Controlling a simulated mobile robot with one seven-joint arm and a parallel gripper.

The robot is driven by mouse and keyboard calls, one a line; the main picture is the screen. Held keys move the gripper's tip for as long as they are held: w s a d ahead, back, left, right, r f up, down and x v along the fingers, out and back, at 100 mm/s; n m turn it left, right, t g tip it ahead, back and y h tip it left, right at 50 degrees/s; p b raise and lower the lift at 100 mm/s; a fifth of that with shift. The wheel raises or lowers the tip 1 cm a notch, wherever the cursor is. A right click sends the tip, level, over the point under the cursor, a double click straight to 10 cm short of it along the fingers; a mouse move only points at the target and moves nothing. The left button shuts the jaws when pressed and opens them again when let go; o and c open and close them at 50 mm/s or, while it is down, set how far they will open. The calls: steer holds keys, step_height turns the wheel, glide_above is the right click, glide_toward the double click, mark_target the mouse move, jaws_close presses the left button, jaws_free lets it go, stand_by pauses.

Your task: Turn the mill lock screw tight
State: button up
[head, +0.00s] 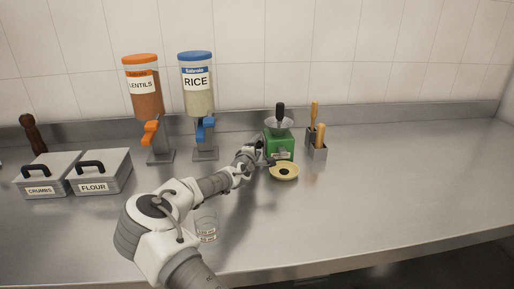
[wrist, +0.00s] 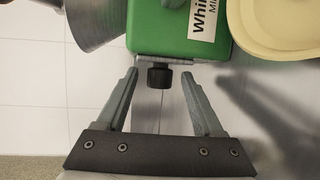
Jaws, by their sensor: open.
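The green mill (head: 279,146) stands on the steel counter with a metal hopper and a black pusher on top. In the wrist view the mill body (wrist: 160,25) appears turned on its side. Its lock screw, a black ribbed knob (wrist: 159,76), sticks out from a metal bracket on the mill's side. My gripper (wrist: 160,82) is open, with one finger on each side of the knob and a gap on both sides. The knob lies between the fingertips in the picture; the exact depth is hard to tell. In the head view my gripper (head: 264,162) is beside the mill and hides the screw.
A yellow dish (head: 284,176) sits right in front of the mill, close to my gripper. A metal holder (head: 317,152) with wooden-handled tools is to the right. Lentils (head: 144,105) and rice (head: 198,100) dispensers stand left. A glass (head: 206,226) is near my arm. The right counter is clear.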

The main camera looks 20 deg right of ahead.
steer(key=shift+v, duration=3.75)
steer(key=shift+r, duration=0.1)
